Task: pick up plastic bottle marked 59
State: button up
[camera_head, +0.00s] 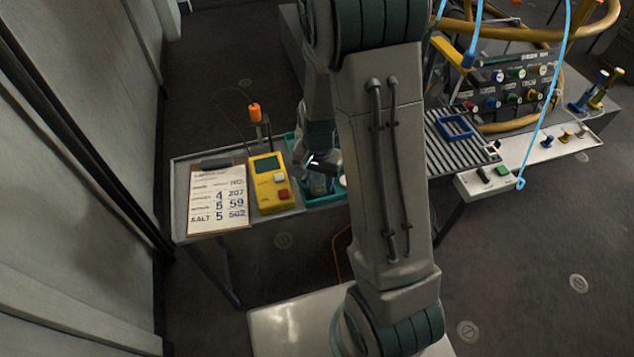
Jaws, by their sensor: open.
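My gripper (321,178) is low over the teal tray (325,199) on the grey table, small and partly hidden by my arm. It is open. I cannot make out a plastic bottle marked 59. My arm covers much of the tray, and only a small pale thing (342,181) shows at its right, too small to tell what it is. The number 59 is written on a sheet on the clipboard (217,199) at the table's left.
A yellow handheld device (271,183) lies between clipboard and tray. An orange-tipped probe (254,113) stands behind it. To the right are a slatted grey rack (460,146) with a blue frame (455,127), a connector panel (515,90) and a hanging light-blue cable (545,105). A wall closes the left side.

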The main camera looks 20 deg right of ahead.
jog(key=shift+f, duration=0.8)
jog(key=c, duration=0.7)
jog(key=shift+r, duration=0.1)
jog(key=shift+c, duration=0.2)
